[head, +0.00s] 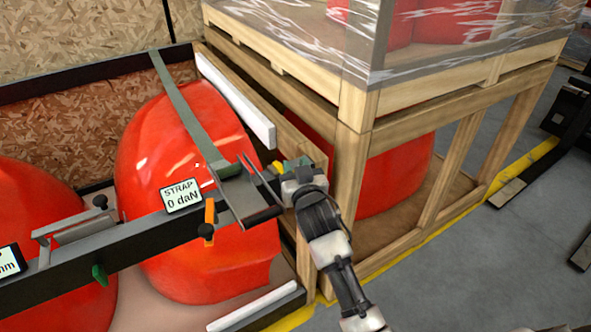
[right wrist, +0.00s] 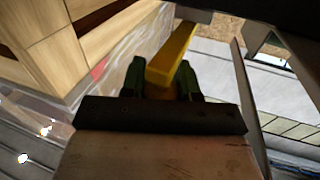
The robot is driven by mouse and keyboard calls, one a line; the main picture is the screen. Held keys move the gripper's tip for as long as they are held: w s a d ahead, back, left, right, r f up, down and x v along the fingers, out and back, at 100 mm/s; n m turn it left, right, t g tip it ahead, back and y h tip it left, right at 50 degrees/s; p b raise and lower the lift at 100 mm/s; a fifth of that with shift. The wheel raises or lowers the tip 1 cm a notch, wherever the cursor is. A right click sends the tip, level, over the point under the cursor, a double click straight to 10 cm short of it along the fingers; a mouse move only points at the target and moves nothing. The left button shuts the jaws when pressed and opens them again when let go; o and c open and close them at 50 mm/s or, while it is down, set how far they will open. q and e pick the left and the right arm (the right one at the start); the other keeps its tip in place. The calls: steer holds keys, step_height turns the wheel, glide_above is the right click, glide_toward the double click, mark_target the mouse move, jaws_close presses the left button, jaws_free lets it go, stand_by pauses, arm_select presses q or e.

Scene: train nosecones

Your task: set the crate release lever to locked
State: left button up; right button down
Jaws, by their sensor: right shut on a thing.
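A yellow lever (right wrist: 172,55) runs between the two green fingers of my right gripper (right wrist: 162,80) in the right wrist view. The fingers are shut on it. In the head view my right gripper (head: 288,167) is at the right end of the dark beam, beside the wooden crate's corner post. Only a small yellow end of the lever (head: 278,166) shows there; the gripper hides the rest. I cannot read any lock marking by it. My left gripper is not in view.
The dark beam (head: 135,232) crosses in front of red nosecones (head: 200,130), with a "STRAP 0 daN" display (head: 181,195) and an orange handle (head: 209,218). A green strap (head: 180,95) lies over one nosecone. The wooden crate (head: 352,165) stands close right of my gripper.

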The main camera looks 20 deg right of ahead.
steer(key=c, duration=1.2)
jaws_free()
steer(key=shift+d+r, duration=0.1)
steer(key=shift+r, duration=0.05)
steer(key=o, duration=0.3)
steer(key=shift+w, duration=0.15)
steer(key=shift+o, duration=0.2)
steer(key=s, duration=1.1)
steer(key=shift+a+b, duration=0.35)
steer(key=shift+b, duration=0.05)
